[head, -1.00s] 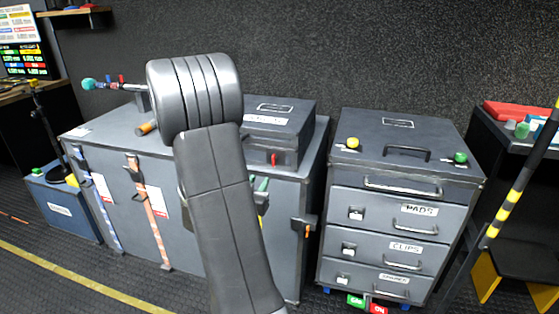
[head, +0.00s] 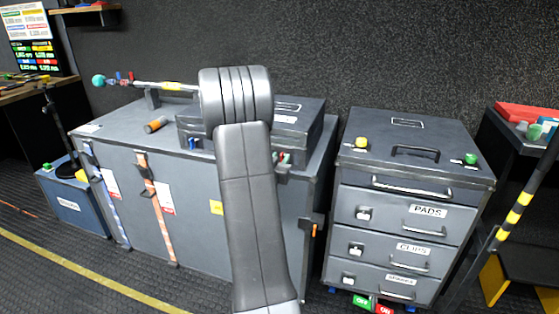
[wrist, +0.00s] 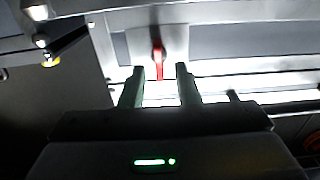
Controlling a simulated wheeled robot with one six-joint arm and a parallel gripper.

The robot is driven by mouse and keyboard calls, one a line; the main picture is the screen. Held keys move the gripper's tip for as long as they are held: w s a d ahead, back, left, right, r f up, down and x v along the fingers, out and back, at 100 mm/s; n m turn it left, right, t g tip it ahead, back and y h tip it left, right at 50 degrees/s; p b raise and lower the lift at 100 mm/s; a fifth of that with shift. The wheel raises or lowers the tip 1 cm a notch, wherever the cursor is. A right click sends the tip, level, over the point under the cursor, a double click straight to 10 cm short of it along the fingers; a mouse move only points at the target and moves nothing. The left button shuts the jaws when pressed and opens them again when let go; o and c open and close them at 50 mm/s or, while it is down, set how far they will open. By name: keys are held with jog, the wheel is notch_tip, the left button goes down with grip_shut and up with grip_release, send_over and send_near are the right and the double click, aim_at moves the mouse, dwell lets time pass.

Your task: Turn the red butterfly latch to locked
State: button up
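The red butterfly latch (wrist: 158,58) is on a pale plate on the front of the dark case (head: 312,122), which lies on the large grey chest. In the wrist view its red handle stands lengthwise in the picture, between and just beyond my fingertips. My gripper (wrist: 161,74) is open, with a green-tinted finger on either side of the handle's line; I see no contact. In the head view my arm hides most of the gripper and latch; only a bit of red (head: 284,157) and green shows beside the arm.
A blue latch (head: 192,143) is on the same case, left of my arm. The large grey chest (head: 110,130) carries an orange roll (head: 155,125) and a rod on a stand. A drawer cabinet (head: 400,190) stands close on the right, with a narrow gap between.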

grip_shut()
jog(key=shift+f+b, duration=0.1)
jog(key=shift+b, duration=0.3)
jog(key=m+b, duration=0.3)
jog(key=shift+d+f+b, duration=0.15)
jog(key=shift+b, duration=0.15)
jog(key=m+b, duration=0.4)
jog(key=m, duration=0.1)
jog(key=m+b, duration=0.5)
jog(key=d+f+m+b, duration=0.1)
jog(key=m+b, duration=0.4)
jog(key=shift+s, duration=0.2)
jog(key=shift+a+r, duration=0.1)
